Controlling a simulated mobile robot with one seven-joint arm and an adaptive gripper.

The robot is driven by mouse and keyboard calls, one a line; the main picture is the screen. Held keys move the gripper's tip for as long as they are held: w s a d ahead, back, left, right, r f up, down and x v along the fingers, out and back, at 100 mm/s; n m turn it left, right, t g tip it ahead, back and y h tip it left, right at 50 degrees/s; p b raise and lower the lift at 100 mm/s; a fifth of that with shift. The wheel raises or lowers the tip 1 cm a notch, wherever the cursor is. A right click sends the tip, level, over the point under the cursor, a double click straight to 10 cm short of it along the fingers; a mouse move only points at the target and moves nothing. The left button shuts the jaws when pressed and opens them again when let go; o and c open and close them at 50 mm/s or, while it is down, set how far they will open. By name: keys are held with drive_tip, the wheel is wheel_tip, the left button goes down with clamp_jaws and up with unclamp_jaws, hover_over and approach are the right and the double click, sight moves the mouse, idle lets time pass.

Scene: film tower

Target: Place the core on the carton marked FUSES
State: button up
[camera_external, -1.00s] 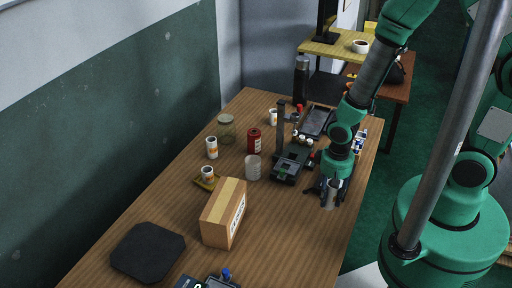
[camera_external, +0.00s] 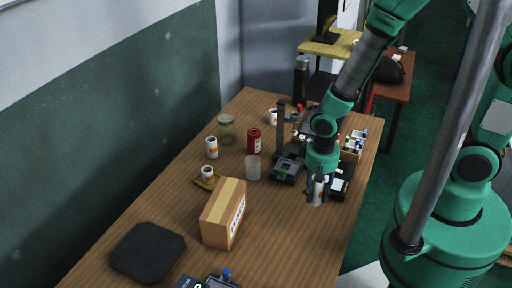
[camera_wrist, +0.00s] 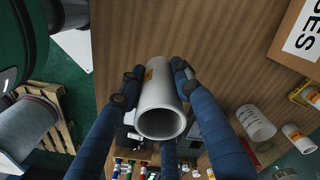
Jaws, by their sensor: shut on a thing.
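The core (camera_wrist: 160,100) is a pale hollow tube with an orange label. My gripper (camera_wrist: 155,82) is shut on it, with fingers on both sides, and its open end faces the wrist camera. In the external view my gripper (camera_external: 316,184) holds the core (camera_external: 316,192) above the right part of the table. The carton (camera_external: 222,212) is a brown box with tape on top and a white label, standing left of and nearer than my gripper. In the wrist view the carton (camera_wrist: 288,38) is at the upper right, its label partly cut off, showing "SES".
A clear cup (camera_external: 253,168), a red can (camera_external: 254,141) and a white tube on a yellow holder (camera_external: 207,174) stand behind the carton. A black mat (camera_external: 147,251) lies at the near left. The wooden table (camera_external: 285,232) is bare between carton and gripper.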

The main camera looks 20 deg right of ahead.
drive_tip(key=a+r+p, duration=0.2)
drive_tip(key=a+r, duration=0.3)
drive_tip(key=a, duration=0.2)
drive_tip(key=s+a+r+p, duration=0.1)
drive_tip(key=a+r+p, duration=0.2)
drive_tip(key=a+r, duration=0.2)
drive_tip(key=a, duration=0.3)
drive_tip(key=shift+s+a, duration=0.2)
drive_tip(key=shift+a, duration=0.1)
drive_tip(key=shift+r, duration=0.1)
hover_over(223, 199)
drive_tip(key=shift+f, duration=0.75)
drive_tip(key=shift+f, duration=1.8)
